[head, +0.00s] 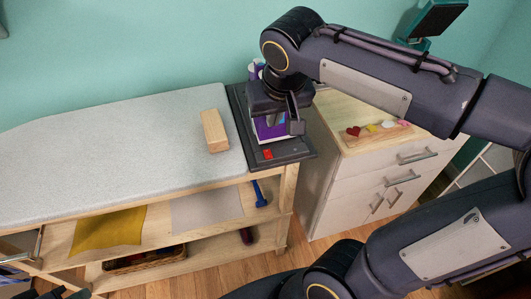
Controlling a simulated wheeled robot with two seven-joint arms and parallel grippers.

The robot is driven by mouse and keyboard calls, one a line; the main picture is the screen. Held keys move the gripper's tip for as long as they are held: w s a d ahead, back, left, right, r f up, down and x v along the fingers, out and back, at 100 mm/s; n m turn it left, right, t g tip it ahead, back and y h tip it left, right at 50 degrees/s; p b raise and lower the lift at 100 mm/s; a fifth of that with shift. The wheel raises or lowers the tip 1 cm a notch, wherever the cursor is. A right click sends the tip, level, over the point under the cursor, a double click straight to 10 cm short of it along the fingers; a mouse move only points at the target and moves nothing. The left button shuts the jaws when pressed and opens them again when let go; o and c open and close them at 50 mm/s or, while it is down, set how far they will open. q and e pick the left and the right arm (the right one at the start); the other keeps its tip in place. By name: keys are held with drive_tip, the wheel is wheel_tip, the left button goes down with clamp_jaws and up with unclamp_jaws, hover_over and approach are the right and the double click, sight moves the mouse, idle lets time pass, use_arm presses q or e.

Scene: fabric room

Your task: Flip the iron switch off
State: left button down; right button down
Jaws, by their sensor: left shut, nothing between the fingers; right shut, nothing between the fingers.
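A purple and white iron (264,129) stands on a dark base plate (243,112) at the right end of the ironing board. A small red switch (268,154) is on the front part of the base; I cannot tell its position. My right gripper (296,127) is shut and empty, above the base and in front of the iron, hiding much of it. The fingertips are behind and to the right of the switch, apart from it. My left gripper (50,293) is shut and empty at the bottom left edge, partly cut off and far from the iron.
A wooden block (213,131) lies on the grey ironing board (110,140). Shelves below hold yellow cloth (108,230), grey cloth (205,210) and a basket (145,258). A drawer cabinet (345,185) with small colored items stands to the right. My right arm crosses above it.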

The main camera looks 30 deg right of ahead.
sight(266, 152)
drive_tip(key=shift+w, duration=0.1)
idle(0.3)
drive_tip(key=x, duration=0.4)
drive_tip(key=b+x, duration=0.1)
drive_tip(key=x, duration=0.9)
drive_tip(key=shift+s+a+f, duration=0.1)
drive_tip(key=shift+s, duration=0.35)
drive_tip(key=shift+b, duration=0.3)
drive_tip(key=shift+f+b, duration=0.3)
drive_tip(key=shift+b, duration=0.05)
